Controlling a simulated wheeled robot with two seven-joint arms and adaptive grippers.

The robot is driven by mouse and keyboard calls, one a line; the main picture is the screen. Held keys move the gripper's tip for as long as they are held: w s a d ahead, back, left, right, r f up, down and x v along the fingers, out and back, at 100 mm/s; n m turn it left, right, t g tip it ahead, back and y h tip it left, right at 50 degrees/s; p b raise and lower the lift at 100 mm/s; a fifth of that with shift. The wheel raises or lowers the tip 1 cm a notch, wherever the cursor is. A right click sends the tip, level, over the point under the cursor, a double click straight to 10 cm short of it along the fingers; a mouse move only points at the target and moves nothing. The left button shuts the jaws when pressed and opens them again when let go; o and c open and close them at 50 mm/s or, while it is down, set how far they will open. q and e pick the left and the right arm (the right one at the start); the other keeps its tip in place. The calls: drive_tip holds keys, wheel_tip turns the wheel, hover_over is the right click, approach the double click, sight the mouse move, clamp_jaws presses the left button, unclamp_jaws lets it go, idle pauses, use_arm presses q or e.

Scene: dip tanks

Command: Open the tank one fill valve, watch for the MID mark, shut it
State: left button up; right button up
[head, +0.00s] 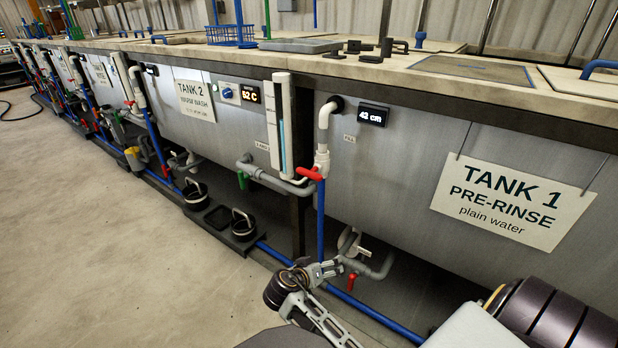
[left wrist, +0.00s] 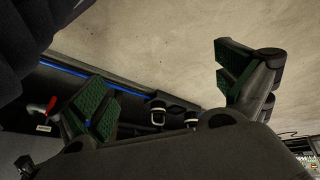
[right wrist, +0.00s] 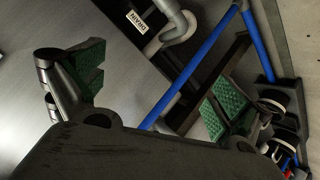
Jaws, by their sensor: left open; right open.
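Tank one (head: 395,190) bears a sign reading TANK 1 PRE-RINSE (head: 510,205). The fill valve's red handle (head: 310,173) sticks out sideways from the white fill pipe (head: 323,135), near the FILL label. A white-framed sight tube (head: 283,130) stands left of it with a blue column; no MID mark is legible.
A red drain handle (head: 351,282) sits on grey piping under tank one. A blue pipe (head: 320,225) rises to the fill valve. Black buckets (head: 242,225) stand at the tank's foot. Tank two (head: 220,130) adjoins on the left. The floor (head: 100,240) at left is clear.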

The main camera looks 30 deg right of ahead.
drive_tip(key=w+r+m+t+h, duration=0.1)
drive_tip(key=w+r+m+h, duration=0.35)
drive_tip(key=w+r, duration=0.3)
drive_tip(key=m+t+h, duration=0.2)
drive_tip(key=t+h, duration=0.1)
drive_tip(key=h, duration=0.3)
approach(307, 176)
drive_tip(key=a, duration=0.2)
use_arm(q)
drive_tip(key=d+f+t+h, duration=0.1)
drive_tip(key=d+f, duration=0.3)
drive_tip(key=shift+s+n+h, duration=0.3)
drive_tip(key=shift+s, duration=0.15)
use_arm(e)
drive_tip(key=shift+s+a+f, duration=0.15)
drive_tip(key=shift+s+f, duration=0.25)
drive_tip(key=shift+s, duration=0.05)
drive_tip(key=p+x, duration=0.6)
drive_tip(key=x, duration=0.5)
drive_tip(key=shift+p, duration=0.35)
use_arm(q)
drive_tip(key=s+a+r+m+g+y+p, duration=0.1)
drive_tip(key=a+r, duration=0.3)
drive_tip(key=r, duration=0.8)
drive_tip(key=shift+s+r+g+y, duration=0.2)
drive_tip(key=shift+r+g+y, duration=0.2)
drive_tip(key=shift+g+y, duration=0.35)
use_arm(e)
drive_tip(key=shift+x, duration=1.35)
drive_tip(key=shift+f, duration=0.15)
